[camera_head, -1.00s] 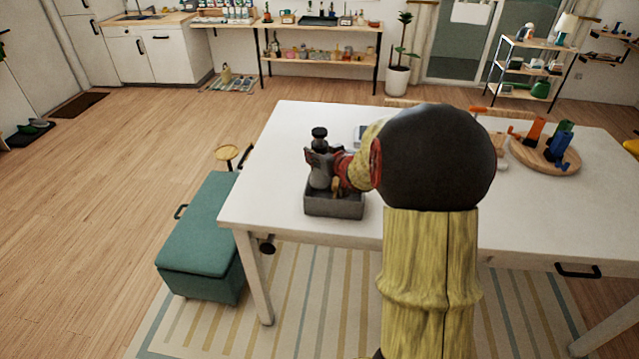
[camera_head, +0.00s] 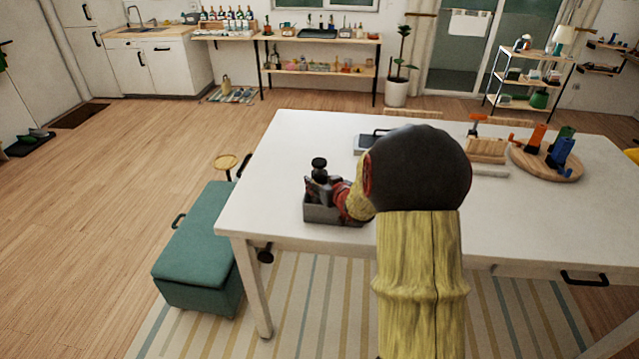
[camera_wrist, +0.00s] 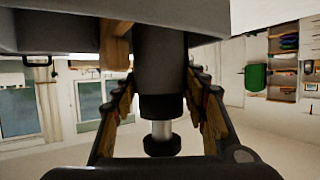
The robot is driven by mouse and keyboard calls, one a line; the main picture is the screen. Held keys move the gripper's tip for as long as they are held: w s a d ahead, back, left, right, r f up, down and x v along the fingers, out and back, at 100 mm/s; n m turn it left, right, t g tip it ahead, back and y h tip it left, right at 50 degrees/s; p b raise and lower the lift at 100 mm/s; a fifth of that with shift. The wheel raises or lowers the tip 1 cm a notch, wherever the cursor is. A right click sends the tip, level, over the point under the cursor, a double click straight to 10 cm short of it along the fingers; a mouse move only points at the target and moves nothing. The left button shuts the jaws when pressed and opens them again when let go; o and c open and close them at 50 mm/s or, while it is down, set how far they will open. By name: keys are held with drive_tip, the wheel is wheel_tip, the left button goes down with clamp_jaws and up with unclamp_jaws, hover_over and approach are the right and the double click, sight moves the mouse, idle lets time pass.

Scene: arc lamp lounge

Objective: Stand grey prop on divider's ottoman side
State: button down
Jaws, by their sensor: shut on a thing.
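The grey prop, with a black knob (camera_head: 319,164) on top, is upright at the grey open bin (camera_head: 322,214) on the white table's left part. Its lower part is hidden behind the bin wall in the head view. My gripper (camera_head: 323,188) is shut on the prop from the right. In the wrist view, which looks inverted, the fingers flank the dark grey body (camera_wrist: 160,62), and its black knob hangs below. A brown wooden piece (camera_wrist: 116,45), perhaps the divider, stands beside the prop. Whether the prop touches the bin floor is hidden. The green ottoman (camera_head: 195,240) is left of the table.
The white table (camera_head: 275,160) has clear room behind the bin. A dark-topped tray (camera_head: 367,143), a wooden block holder (camera_head: 487,150) and a round wooden board (camera_head: 530,163) with coloured pieces lie farther right. A small round stool (camera_head: 226,161) stands beyond the ottoman.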

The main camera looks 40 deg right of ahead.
drive_tip(key=c, duration=1.5)
unclamp_jaws()
drive_tip(key=shift+f, duration=0.2)
drive_tip(key=o, duration=0.4)
drive_tip(key=shift+o, duration=0.5)
